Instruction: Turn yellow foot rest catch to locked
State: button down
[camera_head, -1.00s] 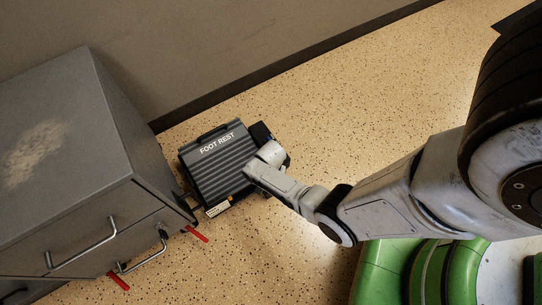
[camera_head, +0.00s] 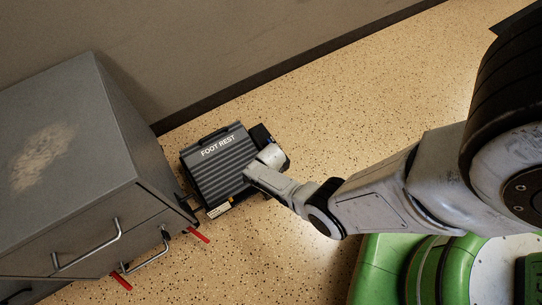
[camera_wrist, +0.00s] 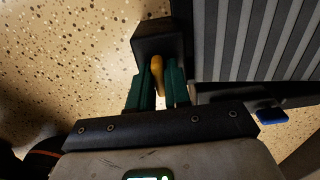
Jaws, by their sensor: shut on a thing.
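The foot rest (camera_head: 219,168) is a dark grey ribbed block lettered FOOT REST, on the floor beside the cabinet. Its ribbed top also shows at the upper right of the wrist view (camera_wrist: 265,40). The yellow catch (camera_wrist: 157,72) stands out from a dark housing (camera_wrist: 150,38) at the foot rest's side. My gripper (camera_wrist: 161,90) has its green fingers on either side of the catch and is shut on it. In the head view my wrist hides the catch and the fingers. The catch's locked or unlocked marking is not visible.
A grey metal cabinet (camera_head: 75,165) with bar handles stands left of the foot rest. Red levers (camera_head: 198,235) stick out near its base. A wall with a dark skirting (camera_head: 290,68) runs behind. Speckled floor (camera_head: 350,110) is clear to the right. A blue tab (camera_wrist: 271,116) shows at the foot rest's edge.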

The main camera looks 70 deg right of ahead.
dwell(0.5)
jog(key=c, duration=1.1)
grip_release()
notch_tip(320, 180, up, 11)
jog(key=p, duration=0.7)
jog(key=shift+f, duration=0.15)
